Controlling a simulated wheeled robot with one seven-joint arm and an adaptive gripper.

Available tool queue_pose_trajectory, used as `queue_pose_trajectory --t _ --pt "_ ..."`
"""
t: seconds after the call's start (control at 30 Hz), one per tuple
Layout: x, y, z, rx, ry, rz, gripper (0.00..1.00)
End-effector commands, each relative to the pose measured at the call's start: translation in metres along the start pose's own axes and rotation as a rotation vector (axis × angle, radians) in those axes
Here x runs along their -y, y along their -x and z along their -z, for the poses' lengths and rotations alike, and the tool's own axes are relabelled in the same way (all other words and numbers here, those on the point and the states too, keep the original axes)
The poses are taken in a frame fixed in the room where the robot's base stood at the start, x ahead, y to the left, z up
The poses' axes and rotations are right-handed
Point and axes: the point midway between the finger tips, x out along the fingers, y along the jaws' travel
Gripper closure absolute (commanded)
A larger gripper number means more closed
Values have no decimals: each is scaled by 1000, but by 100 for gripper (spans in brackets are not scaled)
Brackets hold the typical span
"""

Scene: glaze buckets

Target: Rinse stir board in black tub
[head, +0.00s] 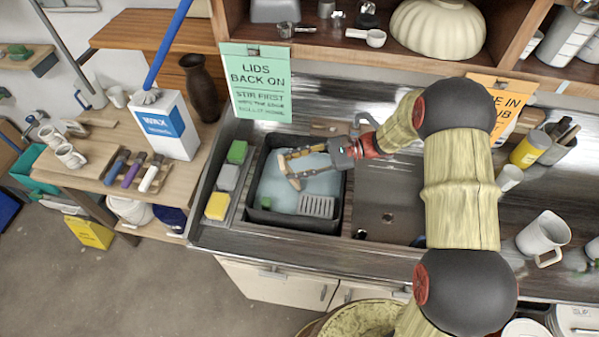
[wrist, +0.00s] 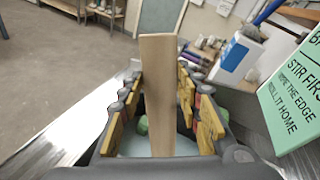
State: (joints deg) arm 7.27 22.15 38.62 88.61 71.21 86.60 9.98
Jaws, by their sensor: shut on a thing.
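The black tub (head: 262,216) sits in the steel sink counter and holds pale blue water (head: 315,188). My gripper (head: 290,168) is over the tub, reaching in from the right. In the wrist view my gripper (wrist: 158,100) is shut on a flat, pale wooden stir board (wrist: 159,75), which stands out between the yellow-padded fingers. The stir board's lower end is hidden by the gripper in the wrist view. In the head view, the board is hard to tell from the fingers, and I cannot tell whether it touches the water.
Green, grey and yellow sponges (head: 216,206) lie on a strip left of the tub. A green sign (head: 257,85) hangs behind. The sink basin (head: 390,190) right of the tub looks empty.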

Motion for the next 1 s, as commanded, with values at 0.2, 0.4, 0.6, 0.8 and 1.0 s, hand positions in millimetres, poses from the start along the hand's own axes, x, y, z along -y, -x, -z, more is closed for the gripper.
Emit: queue_pose_trajectory --t 0.2,0.4,0.6,0.8,1.0 --pt "8 5 3 1 0 0 100" --pt "9 6 -13 0 2 0 100" --pt "9 5 -31 0 1 -1 100" --pt "9 6 -49 0 2 -1 100" --pt "9 6 -67 0 2 -1 100"
